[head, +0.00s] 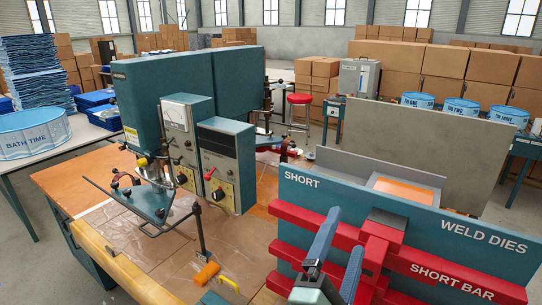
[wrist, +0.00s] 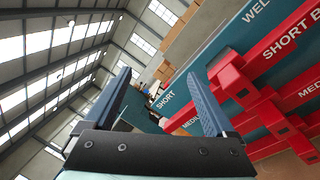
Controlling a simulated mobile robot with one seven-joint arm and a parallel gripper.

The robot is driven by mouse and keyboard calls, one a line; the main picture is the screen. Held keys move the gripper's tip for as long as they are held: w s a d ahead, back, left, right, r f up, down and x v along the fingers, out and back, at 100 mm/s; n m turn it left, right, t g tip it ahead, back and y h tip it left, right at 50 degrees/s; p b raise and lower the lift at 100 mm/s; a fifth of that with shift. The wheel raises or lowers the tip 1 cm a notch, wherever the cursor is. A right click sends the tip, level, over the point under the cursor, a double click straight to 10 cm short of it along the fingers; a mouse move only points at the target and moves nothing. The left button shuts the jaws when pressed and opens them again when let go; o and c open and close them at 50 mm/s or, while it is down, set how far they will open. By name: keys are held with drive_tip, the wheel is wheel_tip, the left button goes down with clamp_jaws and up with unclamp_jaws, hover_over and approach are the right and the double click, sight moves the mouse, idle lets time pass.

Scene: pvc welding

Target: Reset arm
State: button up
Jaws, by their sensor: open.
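My gripper (head: 338,255) is at the lower middle of the head view, in front of the weld dies rack. Its two fingers stand apart with nothing between them. In the wrist view my gripper (wrist: 165,105) also shows open and empty, with the roof and windows behind it. The teal rack (head: 450,222) is marked "SHORT" and "WELD DIES" and carries red bars (head: 440,265), one marked "SHORT BAR". The rack also shows at the right of the wrist view (wrist: 210,72). Whether the gripper touches the rack cannot be told.
A teal welding machine (head: 190,75) with control boxes stands on the wooden workbench (head: 60,180). An orange-handled tool (head: 206,273) lies on the bench front. A blue "BATH TIME" tub (head: 35,135) is on the left table. Cardboard boxes (head: 440,72) line the back.

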drive_tip(key=s+a+r+m+t+y, duration=0.3)
drive_tip(key=r+m, duration=0.3)
drive_tip(key=r, duration=0.4)
drive_tip(key=s+a+r+m+t+y+b, duration=0.1)
drive_tip(key=s+a+r+m+t+y, duration=0.2)
drive_tip(key=r+m, duration=0.3)
drive_tip(key=s+a+r+m+t+y+b, duration=0.1)
drive_tip(key=s+a+r+m+t+y, duration=0.2)
drive_tip(key=r, duration=1)
drive_tip(key=s+a+m, duration=0.1)
drive_tip(key=a+m, duration=0.1)
drive_tip(key=m, duration=0.1)
drive_tip(key=shift+s+r+m+t, duration=0.3)
drive_tip(key=shift+t, duration=0.1)
